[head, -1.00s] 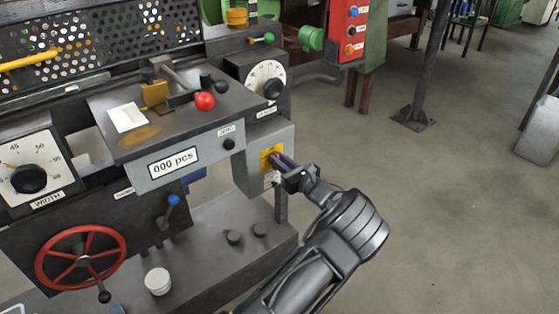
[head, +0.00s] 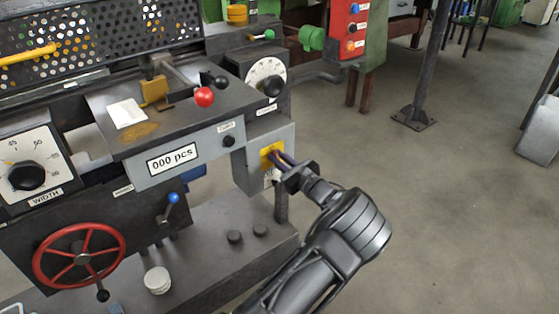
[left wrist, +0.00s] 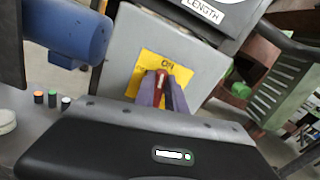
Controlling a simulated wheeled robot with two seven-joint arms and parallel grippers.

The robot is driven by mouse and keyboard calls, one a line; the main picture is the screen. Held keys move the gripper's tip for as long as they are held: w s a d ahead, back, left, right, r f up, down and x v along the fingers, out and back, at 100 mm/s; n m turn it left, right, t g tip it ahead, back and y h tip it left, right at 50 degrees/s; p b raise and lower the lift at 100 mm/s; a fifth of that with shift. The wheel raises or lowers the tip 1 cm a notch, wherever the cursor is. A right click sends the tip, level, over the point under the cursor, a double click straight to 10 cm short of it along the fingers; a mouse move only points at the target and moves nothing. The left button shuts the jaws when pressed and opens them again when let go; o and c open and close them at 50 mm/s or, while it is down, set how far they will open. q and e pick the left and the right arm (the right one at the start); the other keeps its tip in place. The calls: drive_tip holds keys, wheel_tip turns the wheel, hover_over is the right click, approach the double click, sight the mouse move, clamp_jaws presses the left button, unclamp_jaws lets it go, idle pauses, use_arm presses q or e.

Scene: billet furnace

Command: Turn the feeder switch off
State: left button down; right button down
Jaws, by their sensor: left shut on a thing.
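The feeder switch is on a yellow plate (head: 267,152) on the front of a grey box, right of the "000 pcs" counter panel. In the left wrist view its red handle (left wrist: 162,86) stands between my fingers, with "ON" printed above it on the yellow plate (left wrist: 150,62). My left gripper (head: 282,160) is at the switch, its two purplish fingers (left wrist: 164,92) closed on the handle from both sides. The lower part of the plate is hidden behind the gripper in the left wrist view. My right gripper is not in view.
A red-knobbed lever (head: 204,97) and the LENGTH dial (head: 265,77) are above the switch. A red handwheel (head: 79,256) and a blue-knobbed lever (head: 172,198) are to the left. A grey post (head: 422,85) stands behind; the floor on the right is open.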

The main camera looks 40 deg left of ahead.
use_arm(q)
drive_tip(key=shift+s+a+f+n+b, duration=0.1)
drive_tip(key=shift+s+f+n+b, duration=0.15)
drive_tip(key=shift+n+b, duration=2.2)
drive_tip(key=shift+s+f+n+b, duration=0.2)
drive_tip(key=shift+f+n+b, duration=0.15)
drive_tip(key=shift+n+b, duration=2)
drive_tip(key=shift+s+a+f+n+b, duration=0.1)
drive_tip(key=shift+s+f+n+b, duration=0.15)
drive_tip(key=shift+n+b, duration=2.2)
drive_tip(key=shift+n+p, duration=0.65)
drive_tip(key=shift+p, duration=0.05)
drive_tip(key=c, duration=1.4)
unclamp_jaws()
drive_tip(key=p+v, duration=0.1)
drive_tip(key=v, duration=0.6)
drive_tip(key=shift+d, duration=0.4)
